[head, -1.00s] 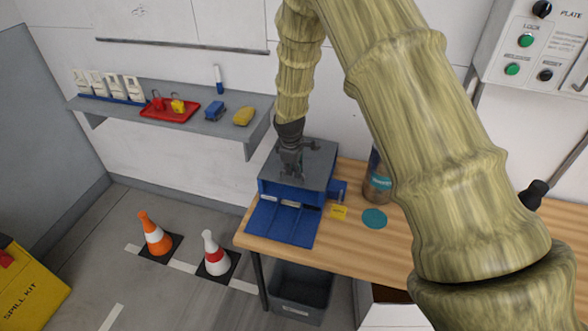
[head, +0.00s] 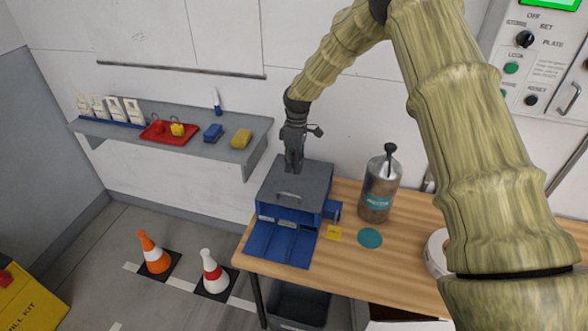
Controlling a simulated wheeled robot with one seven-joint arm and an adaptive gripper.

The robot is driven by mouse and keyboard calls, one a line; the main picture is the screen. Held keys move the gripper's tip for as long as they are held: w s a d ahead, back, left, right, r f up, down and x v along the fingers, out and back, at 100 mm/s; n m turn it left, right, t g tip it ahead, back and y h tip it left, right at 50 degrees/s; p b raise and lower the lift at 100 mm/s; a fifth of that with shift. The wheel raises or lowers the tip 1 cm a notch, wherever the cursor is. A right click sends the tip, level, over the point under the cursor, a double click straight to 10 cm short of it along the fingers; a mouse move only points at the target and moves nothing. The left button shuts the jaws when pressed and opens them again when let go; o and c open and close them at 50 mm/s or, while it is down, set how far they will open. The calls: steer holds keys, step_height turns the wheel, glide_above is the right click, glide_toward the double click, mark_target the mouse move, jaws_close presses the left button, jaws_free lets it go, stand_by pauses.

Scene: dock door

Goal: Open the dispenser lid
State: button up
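The dispenser is a blue box (head: 270,210) on the wooden table, with open blue sloping trays (head: 280,243) at its front. Its dark grey lid (head: 312,180) looks flat and shut on top. A light handle (head: 288,197) sits near the lid's front edge. My gripper (head: 293,168) points down over the rear part of the lid, behind the handle and apart from it. Nothing shows between its fingers. It is too small and dark to tell whether they are open, or whether the tips touch the lid.
A steel canister (head: 378,192) with a dark pump top stands right of the dispenser. A yellow note (head: 334,233) and a teal disc (head: 369,238) lie in front. A wall shelf (head: 232,152) holds a red tray (head: 160,132) at left. A control panel (head: 540,60) hangs at right.

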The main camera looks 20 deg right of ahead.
steer(key=shift+o, duration=0.4)
steer(key=shift+a, duration=0.1)
step_height(320, 180, up, 12)
steer(key=w+d, duration=0.1)
steer(key=w, duration=0.1)
steer(key=shift+d, duration=0.1)
steer(key=shift+f, duration=0.1)
